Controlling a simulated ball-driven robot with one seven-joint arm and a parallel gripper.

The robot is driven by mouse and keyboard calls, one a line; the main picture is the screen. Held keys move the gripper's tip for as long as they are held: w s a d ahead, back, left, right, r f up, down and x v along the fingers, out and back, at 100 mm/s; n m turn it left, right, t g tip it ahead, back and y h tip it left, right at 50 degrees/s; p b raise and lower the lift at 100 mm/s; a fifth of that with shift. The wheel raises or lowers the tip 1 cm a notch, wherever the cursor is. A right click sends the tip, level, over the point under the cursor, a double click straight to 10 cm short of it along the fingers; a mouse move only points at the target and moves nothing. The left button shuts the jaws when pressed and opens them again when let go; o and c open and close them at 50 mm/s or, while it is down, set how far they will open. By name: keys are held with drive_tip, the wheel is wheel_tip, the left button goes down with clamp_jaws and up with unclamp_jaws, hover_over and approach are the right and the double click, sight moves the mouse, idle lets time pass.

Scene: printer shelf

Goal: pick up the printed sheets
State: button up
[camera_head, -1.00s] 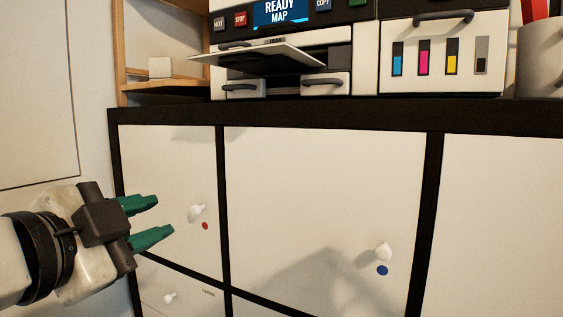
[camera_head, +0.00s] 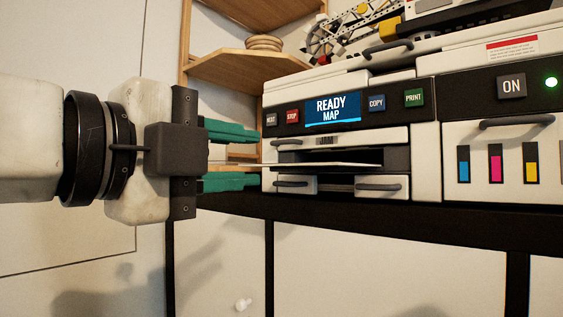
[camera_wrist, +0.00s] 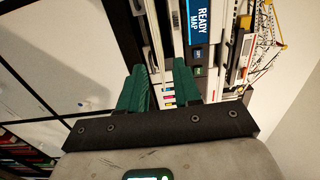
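The printed sheets (camera_head: 330,164) show as a thin pale edge at the printer's output slot, seen nearly edge-on. I cannot tell how many there are, or the sheets from a tray beneath. My gripper (camera_head: 258,157) is left of the slot, level with it, its green fingers apart, one above and one below the pale edge, which runs between them without visible contact. In the wrist view my gripper (camera_wrist: 162,68) also has its fingers apart in front of the printer. The sheets are hard to make out there.
The printer (camera_head: 425,160) stands on a dark-framed white cabinet (camera_head: 390,265); its screen (camera_head: 332,110) reads "READY MAP". Drawers with handles (camera_head: 378,187) lie just below the slot. A wooden shelf (camera_head: 240,66) with a round wooden item stands behind my gripper.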

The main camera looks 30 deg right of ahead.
sight(277, 165)
drive_tip(key=x, duration=0.1)
drive_tip(key=p+x, duration=0.1)
drive_tip(key=x, duration=0.1)
drive_tip(key=p+x, duration=0.1)
drive_tip(key=x, duration=0.1)
drive_tip(key=shift+w+f, duration=0.25)
drive_tip(key=shift+w, duration=0.1)
drive_tip(key=shift+a, duration=0.1)
drive_tip(key=shift+c, duration=0.2)
clamp_jaws()
